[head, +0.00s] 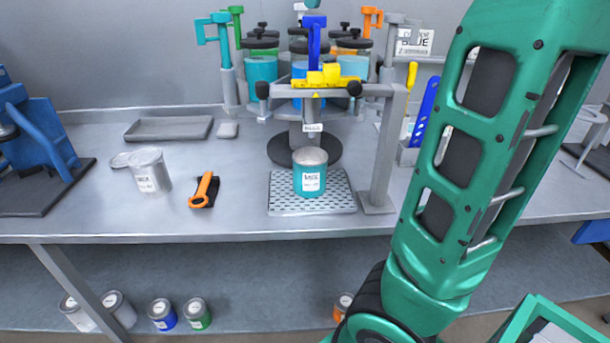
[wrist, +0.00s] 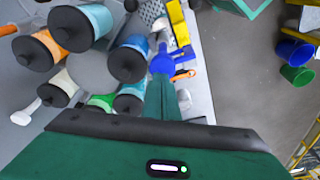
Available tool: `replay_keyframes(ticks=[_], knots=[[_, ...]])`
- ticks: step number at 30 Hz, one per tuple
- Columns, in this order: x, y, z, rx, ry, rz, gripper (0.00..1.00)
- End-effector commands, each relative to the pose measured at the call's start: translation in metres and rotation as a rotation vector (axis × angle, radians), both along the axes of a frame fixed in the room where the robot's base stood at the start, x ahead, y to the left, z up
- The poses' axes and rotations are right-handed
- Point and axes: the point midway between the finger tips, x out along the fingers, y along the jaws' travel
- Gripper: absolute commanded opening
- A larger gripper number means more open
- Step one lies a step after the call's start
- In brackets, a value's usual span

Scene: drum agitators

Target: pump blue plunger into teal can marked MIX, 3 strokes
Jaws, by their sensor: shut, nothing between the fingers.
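The teal can (head: 310,178) with a white label stands upright on a perforated plate (head: 340,203), below the front of the paint carousel. The blue plunger (head: 314,42) rises above the carousel's front, behind a yellow block; its blue top also shows in the wrist view (wrist: 161,62). My gripper (wrist: 162,77) is shut and empty, its fingers pointing at the plunger's top. In the head view only a small teal part of my gripper (head: 313,4) shows at the top edge, right over the plunger. Whether the fingertips touch the plunger is unclear.
Other canisters (head: 261,68) with green, teal, grey and orange plungers crowd around the blue one. A grey frame post (head: 384,150) stands right of the teal can.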

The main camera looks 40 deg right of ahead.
Motion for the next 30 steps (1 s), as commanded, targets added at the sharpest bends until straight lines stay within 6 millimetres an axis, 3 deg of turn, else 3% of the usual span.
replay_keyframes(ticks=[11, 30], knots=[[0.0, 0.0, -0.001, 0.0, 0.0, 0.0, 0.0], [0.0, 0.0, -0.023, 0.0, 0.001, 0.0, 0.0]])
